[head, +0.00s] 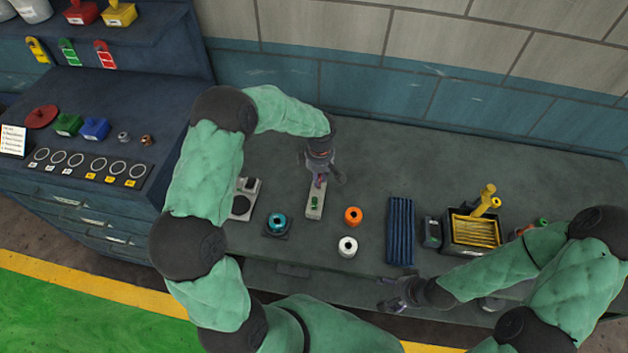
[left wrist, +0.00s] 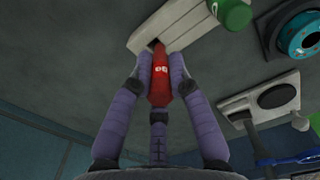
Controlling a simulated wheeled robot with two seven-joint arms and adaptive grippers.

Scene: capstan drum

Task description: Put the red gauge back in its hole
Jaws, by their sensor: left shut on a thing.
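My left gripper (head: 321,178) is shut on the red gauge (left wrist: 160,80) and holds it over the pale grey block (head: 314,209). In the left wrist view the gauge's far end meets a dark hole in the block (left wrist: 186,25). I cannot tell how far it is inside. The green gauge (head: 314,203) stands in the same block; it also shows in the left wrist view (left wrist: 235,13). In the head view the fingers mostly hide the red gauge. My right gripper (head: 390,293) is open and empty at the bench's front edge.
A teal spool (head: 277,222) on a dark base and a grey fixture (head: 241,206) stand left of the block. Orange (head: 353,215) and white (head: 347,246) rings lie right of it. Further right are a blue ribbed mat (head: 400,230) and a dark bin (head: 472,237).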

